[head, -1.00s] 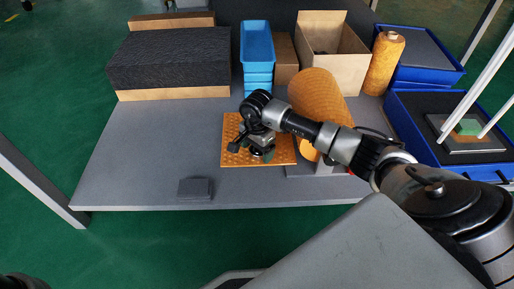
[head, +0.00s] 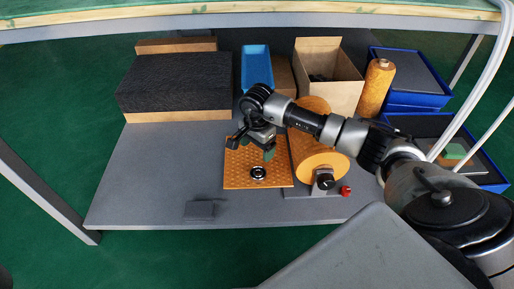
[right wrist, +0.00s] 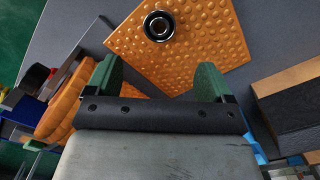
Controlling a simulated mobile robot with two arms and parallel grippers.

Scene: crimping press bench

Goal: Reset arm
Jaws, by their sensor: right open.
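My right arm comes in from the right in the head view. Its gripper (head: 256,150) hangs above the orange studded mat (head: 240,178) with green fingers apart. A small black and silver ring-shaped part (head: 258,174) lies on the mat, apart from the fingers. In the right wrist view, the open gripper (right wrist: 158,78) has nothing between its fingers. The ring part (right wrist: 159,26) lies beyond them on the studded mat (right wrist: 205,45). My left gripper is not in view.
An orange cylinder (head: 318,163) on a base with a red knob (head: 345,191) stands right of the mat. Blue trays (head: 256,62), an open cardboard box (head: 345,92) and a dark foam block (head: 175,82) stand behind. The bench's front left (head: 150,180) is mostly clear.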

